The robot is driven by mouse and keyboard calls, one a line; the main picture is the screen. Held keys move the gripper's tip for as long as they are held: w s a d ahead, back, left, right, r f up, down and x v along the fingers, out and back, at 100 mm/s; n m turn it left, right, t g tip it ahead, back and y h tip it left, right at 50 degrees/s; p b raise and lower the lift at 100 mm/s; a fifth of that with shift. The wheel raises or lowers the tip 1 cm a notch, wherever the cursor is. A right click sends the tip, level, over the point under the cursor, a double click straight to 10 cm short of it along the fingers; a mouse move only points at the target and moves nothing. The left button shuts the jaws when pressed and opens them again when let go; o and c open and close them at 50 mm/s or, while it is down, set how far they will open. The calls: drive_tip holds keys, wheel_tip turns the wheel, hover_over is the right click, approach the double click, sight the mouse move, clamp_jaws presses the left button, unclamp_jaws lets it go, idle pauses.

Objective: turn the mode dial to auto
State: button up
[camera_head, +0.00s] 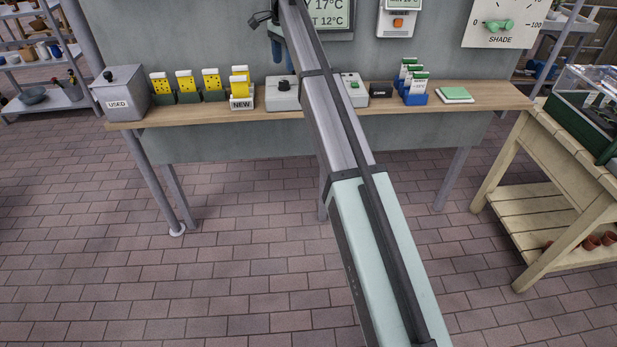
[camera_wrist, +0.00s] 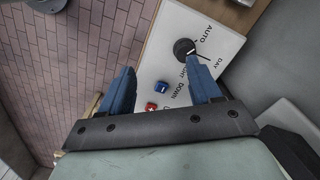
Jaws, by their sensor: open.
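The mode dial is a round black knob (camera_wrist: 184,47) on a pale panel (camera_wrist: 155,62) in the wrist view. Lettering beside it reads AUTO and DAY, with a partly covered label below. I cannot tell which label its pointer faces. A black knob (camera_head: 283,86) on a grey box on the bench in the head view looks like the same dial. My gripper (camera_wrist: 162,68) is open and empty, its two blue fingers apart. The right fingertip is close below the dial; contact is unclear. In the head view my gripper (camera_head: 277,50) is partly hidden by my arm, above the box.
A blue button (camera_wrist: 162,87) and a red button (camera_wrist: 151,106) lie between my fingers in the wrist view. The wall (camera_head: 180,40) rises behind.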

drive_tip(key=s+d+f+n, duration=0.1)
drive_tip(key=s+f, duration=0.4)
drive_tip(key=f, duration=0.6)
drive_tip(key=s+d+f+n+g, duration=0.1)
drive_tip(key=s+d+f, duration=0.2)
drive_tip(key=f, duration=0.9)
drive_tip(key=s+d+f+n+g, duration=0.1)
drive_tip(key=s+d+f, duration=0.1)
drive_tip(key=s+f, duration=0.6)
wheel_tip(320, 180, down, 4)
drive_tip(key=shift+s+r, duration=0.1)
drive_tip(key=shift+s, duration=0.15)
drive_tip(key=s+d+f+n, duration=0.2)
drive_tip(key=s+f+n, duration=0.3)
drive_tip(key=s+f, duration=0.5)
drive_tip(key=s+d+f+n, duration=0.3)
drive_tip(key=s+f+n, duration=0.1)
drive_tip(key=s+f, duration=0.55)
drive_tip(key=s+d+f+g, duration=0.1)
drive_tip(key=s+f, duration=0.3)
drive_tip(key=s, duration=0.6)
drive_tip(key=s+d+f+g, duration=0.2)
drive_tip(key=s+f, duration=0.2)
drive_tip(key=s, duration=0.7)
drive_tip(key=s+d+f+g, duration=0.1)
drive_tip(key=s+f, duration=0.3)
drive_tip(key=s, duration=0.6)
drive_tip(key=shift+s+d+f+m+g, duration=0.3)
drive_tip(key=shift+s+d, duration=0.05)
drive_tip(key=shift+s, duration=0.05)
